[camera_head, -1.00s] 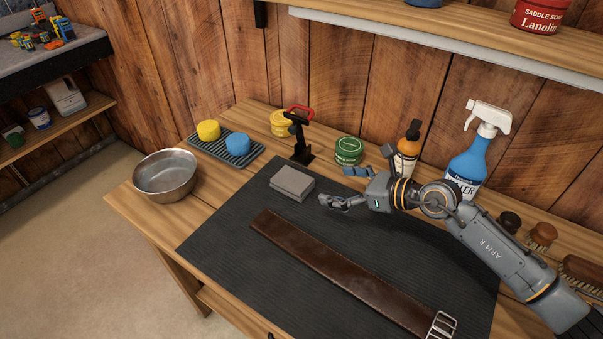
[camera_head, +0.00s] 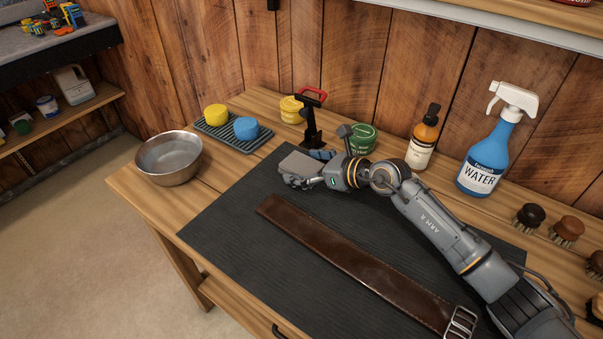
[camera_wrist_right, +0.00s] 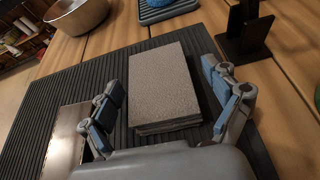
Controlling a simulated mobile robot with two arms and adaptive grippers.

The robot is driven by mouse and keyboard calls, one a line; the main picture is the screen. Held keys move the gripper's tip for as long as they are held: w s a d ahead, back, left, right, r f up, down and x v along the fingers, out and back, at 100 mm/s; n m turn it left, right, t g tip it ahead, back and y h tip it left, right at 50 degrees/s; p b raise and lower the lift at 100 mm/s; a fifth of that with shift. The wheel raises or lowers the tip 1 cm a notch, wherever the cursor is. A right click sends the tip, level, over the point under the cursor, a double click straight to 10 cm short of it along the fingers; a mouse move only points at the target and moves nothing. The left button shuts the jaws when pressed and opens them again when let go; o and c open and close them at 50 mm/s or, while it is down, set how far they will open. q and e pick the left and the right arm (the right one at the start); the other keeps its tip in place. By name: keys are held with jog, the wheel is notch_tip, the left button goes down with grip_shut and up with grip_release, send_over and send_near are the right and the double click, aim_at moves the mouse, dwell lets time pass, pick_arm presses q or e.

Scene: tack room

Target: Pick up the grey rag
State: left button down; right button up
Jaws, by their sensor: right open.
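The grey rag (camera_wrist_right: 163,82) is a folded, flat block lying on the black ribbed mat (camera_wrist_right: 50,108). In the head view the rag (camera_head: 297,162) is partly covered by my right gripper (camera_head: 302,170). In the right wrist view my right gripper (camera_wrist_right: 165,105) is open, with one blue-padded finger on each side of the rag's near part. Gaps show between the fingers and the rag, and nothing is held. My left gripper is not in view.
A brown leather strap (camera_head: 360,262) lies on the mat. A black stand with a red top (camera_head: 311,125) is just behind the rag. A metal bowl (camera_head: 169,158), a sponge tray (camera_head: 215,134), a green tin (camera_head: 362,138) and bottles surround the mat.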

jog(key=shift+r, duration=0.1)
jog(key=c, duration=1.1)
jog(key=shift+c, duration=0.2)
